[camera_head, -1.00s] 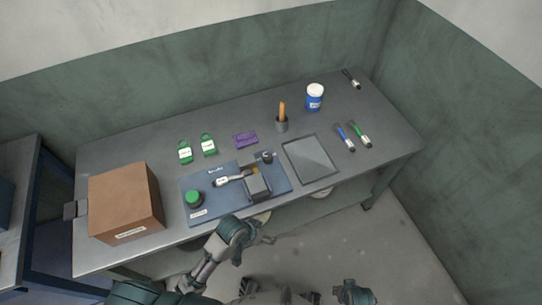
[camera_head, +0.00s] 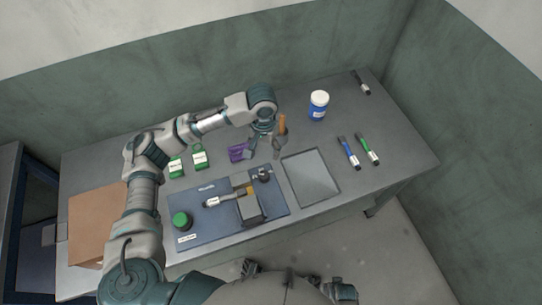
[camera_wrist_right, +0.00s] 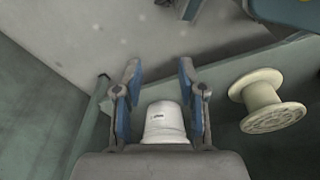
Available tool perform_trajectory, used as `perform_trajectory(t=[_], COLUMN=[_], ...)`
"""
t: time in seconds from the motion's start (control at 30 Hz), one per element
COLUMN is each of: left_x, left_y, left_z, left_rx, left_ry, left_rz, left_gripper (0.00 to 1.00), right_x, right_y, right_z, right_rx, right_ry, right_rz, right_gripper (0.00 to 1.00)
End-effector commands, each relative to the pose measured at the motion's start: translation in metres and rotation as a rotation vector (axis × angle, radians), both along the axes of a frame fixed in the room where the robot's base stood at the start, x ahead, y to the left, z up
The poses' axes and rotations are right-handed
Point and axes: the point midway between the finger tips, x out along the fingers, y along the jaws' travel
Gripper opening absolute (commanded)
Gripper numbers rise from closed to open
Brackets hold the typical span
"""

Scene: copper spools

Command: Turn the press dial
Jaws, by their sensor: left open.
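The press stands on a blue base plate (camera_head: 190,218) at the table's front. I cannot tell which round part is the dial.
A brown box (camera_head: 92,222) stands left, partly behind my left arm. The right wrist view shows a white container (camera_wrist_right: 164,122) and a cream spool (camera_wrist_right: 265,101).

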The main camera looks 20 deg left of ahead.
Motion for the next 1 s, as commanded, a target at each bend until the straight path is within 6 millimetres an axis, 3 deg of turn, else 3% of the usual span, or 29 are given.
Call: perform_trajectory(t=[0.17, 0.37, 0.7, 1.0], left_x=[-0.002, 0.001, -0.002, -0.001], left_y=[0.001, -0.001, 0.001, 0.001], left_z=[-0.007, -0.051, -0.13, -0.168], left_rx=[0.007, 0.011, 0.008, 0.008], left_ry=[0.0, 0.006, 0.003, 0.002], left_rz=[0.011, 0.009, 0.008, 0.007], left_gripper=[0.67, 0.67, 0.67, 0.67], right_x=[-0.002, 0.01, 0.02, 0.023], right_y=[0.0, -0.001, 0.001, 0.001], right_z=[0.002, 0.019, 0.065, 0.093], right_rx=[0.002, 0.007, 0.006, 0.006], right_ry=[-0.002, -0.006, -0.021, -0.027], right_rz=[-0.001, -0.002, -0.008, -0.011], right_gripper=[0.4, 0.4, 0.4, 0.4])
